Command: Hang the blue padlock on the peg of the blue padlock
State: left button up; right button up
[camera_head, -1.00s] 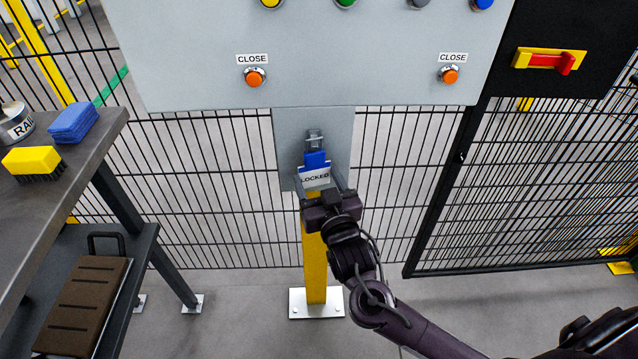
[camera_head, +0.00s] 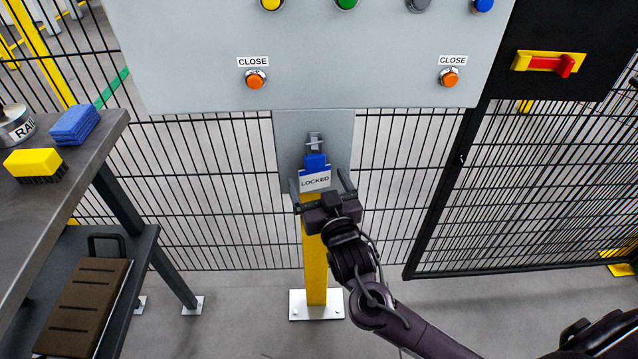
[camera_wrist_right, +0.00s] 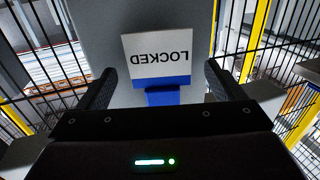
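The blue padlock (camera_head: 315,161) hangs at the peg (camera_head: 314,140) on the grey plate below the control panel. A white tag reading LOCKED (camera_head: 315,180) is on its front. My right gripper (camera_head: 321,188) is just below and in front of it, with its fingers spread to either side. In the right wrist view the padlock (camera_wrist_right: 162,97) and its tag (camera_wrist_right: 157,53) stand between the open fingers (camera_wrist_right: 157,85), with gaps on both sides. The shackle's fit on the peg is too small to tell. My left gripper does not show.
The grey panel (camera_head: 350,60) with orange CLOSE buttons is above. A mesh fence (camera_head: 210,190) is behind, and a yellow post (camera_head: 315,260) stands below. At left a table (camera_head: 60,190) holds a yellow brush (camera_head: 33,162) and blue cloths (camera_head: 74,124).

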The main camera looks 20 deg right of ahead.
jog(key=shift+s, duration=0.1)
jog(key=shift+s+f, duration=0.1)
jog(key=shift+s, duration=0.25)
jog(key=s, duration=0.6)
jog(key=s+d+f+n+g, duration=0.1)
jog(key=s+f+g, duration=0.25)
jog(key=f, duration=0.75)
jog(key=s+d+f+g, duration=0.1)
jog(key=s+f+g, duration=0.25)
jog(key=f, duration=0.85)
jog(key=s+d+f+n+g, duration=0.1)
jog(key=s+f+g, duration=0.25)
jog(key=f, duration=0.75)
jog(key=s+f+g, duration=0.6)
jog(key=s+f, duration=0.4)
jog(key=s, duration=0.2)
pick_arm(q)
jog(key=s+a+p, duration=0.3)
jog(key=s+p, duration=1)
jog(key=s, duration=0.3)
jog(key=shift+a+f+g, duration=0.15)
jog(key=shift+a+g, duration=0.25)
pick_arm(e)
jog(key=s+d, duration=0.3)
jog(key=s, duration=1.2)
jog(key=shift+d+r+n, duration=0.2)
jog(key=shift+r+n, duration=0.05)
jog(key=shift+n, duration=0.05)
